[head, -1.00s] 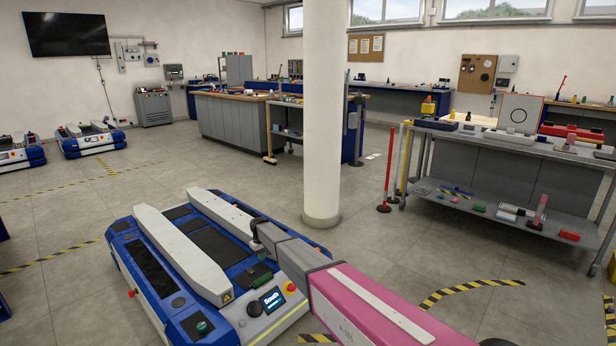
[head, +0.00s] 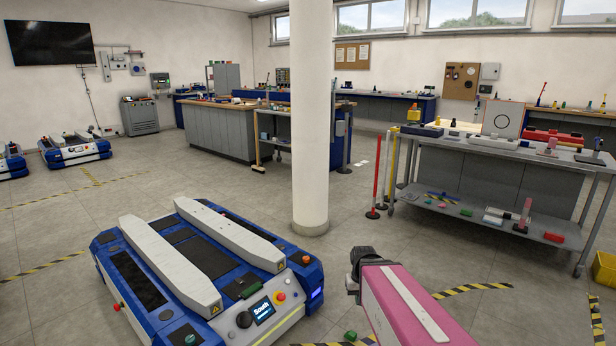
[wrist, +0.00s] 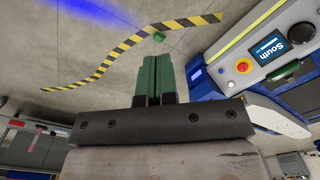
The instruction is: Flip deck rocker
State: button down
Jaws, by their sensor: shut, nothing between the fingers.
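The South lift cart (head: 165,325) is blue and white with two long white rails on its deck. A dark green rocker (head: 243,287) sits at its near end, beside the yellow strip and the South screen (head: 262,309). In the wrist view the rocker (wrist: 285,72) shows at the right, side-on; which way it is tipped I cannot tell. My gripper (wrist: 159,58) has green fingers, shut and empty, pointing toward the floor beside the cart, apart from the rocker. In the head view my pink arm is right of the cart and the fingers are hidden.
A red stop button (head: 278,297) sits near the screen. A small green object (head: 350,336) lies on the floor right of the cart. A white pillar (head: 310,130) stands behind. A grey workbench (head: 480,210) is at the right.

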jog(key=s, duration=0.1)
jog(key=d, duration=0.1)
jog(key=s, duration=0.1)
jog(key=shift+s+d+r, duration=0.25)
jog(key=shift+s+r, duration=0.1)
jog(key=shift+r, duration=0.05)
jog(key=w+a+f+n, duration=0.3)
jog(key=w+a+n, duration=0.4)
jog(key=w+a, duration=0.5)
jog(key=w+a+f+n, duration=0.3)
jog(key=w+a+n, duration=0.4)
jog(key=w+a, duration=0.5)
jog(key=w+a+f+n, duration=0.1)
jog(key=w+a+n, duration=0.3)
jog(key=a, duration=0.5)
jog(key=w+a+f+n, duration=0.2)
jog(key=w+a+n, duration=0.3)
jog(key=a, duration=0.5)
jog(key=w+a+f+n+y, duration=0.1)
jog(key=w+a+n, duration=0.3)
jog(key=w+a, duration=0.3)
jog(key=a, duration=0.3)
jog(key=shift+w+a+f+n+t, duration=0.2)
jog(key=shift+a+n+t, duration=0.1)
jog(key=shift+t, duration=0.1)
